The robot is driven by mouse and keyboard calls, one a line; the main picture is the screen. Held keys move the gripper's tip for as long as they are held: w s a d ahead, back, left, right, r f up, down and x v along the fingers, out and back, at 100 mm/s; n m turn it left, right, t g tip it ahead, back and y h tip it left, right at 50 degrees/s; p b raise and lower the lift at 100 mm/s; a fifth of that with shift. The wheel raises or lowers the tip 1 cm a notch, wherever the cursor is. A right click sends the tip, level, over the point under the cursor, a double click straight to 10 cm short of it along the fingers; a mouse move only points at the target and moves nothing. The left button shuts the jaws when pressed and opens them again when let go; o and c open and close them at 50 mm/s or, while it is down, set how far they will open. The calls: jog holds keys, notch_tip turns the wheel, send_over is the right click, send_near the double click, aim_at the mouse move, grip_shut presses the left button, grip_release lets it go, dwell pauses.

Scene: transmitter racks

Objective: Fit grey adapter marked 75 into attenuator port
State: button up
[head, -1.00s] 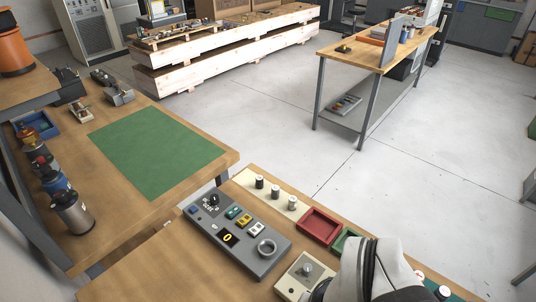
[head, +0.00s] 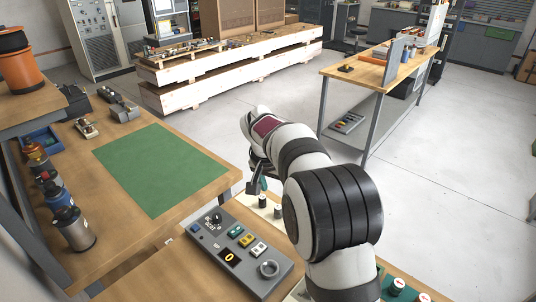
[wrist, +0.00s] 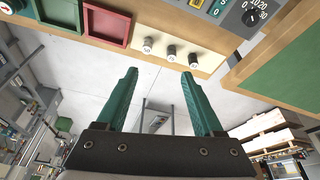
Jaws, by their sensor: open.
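Three small adapters stand in a row on a cream strip (wrist: 215,66) in the wrist view. The middle one (wrist: 171,53) seems to be marked 75; the labels are tiny. The others stand at its left (wrist: 147,45) and right (wrist: 193,60). My gripper (wrist: 160,73) is open and empty, its teal fingers apart, with the adapters beyond the tips. In the head view my gripper (head: 257,187) is over the strip's far end; two adapters show (head: 263,201) and the third is hidden. A grey panel (head: 235,255) has a round ring socket (head: 269,268); I cannot tell whether this is the attenuator port.
A red tray (wrist: 103,22) and a green tray (wrist: 60,12) lie beside the strip. A green mat (head: 160,168) on the left bench is bare. Several cylinders (head: 72,228) line that bench's left edge.

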send_near(278, 211)
jog(key=shift+t, duration=0.3)
jog(key=x, duration=0.5)
jog(key=w+x, duration=0.1)
jog(key=x, duration=0.2)
jog(key=shift+d, duration=0.15)
grip_shut()
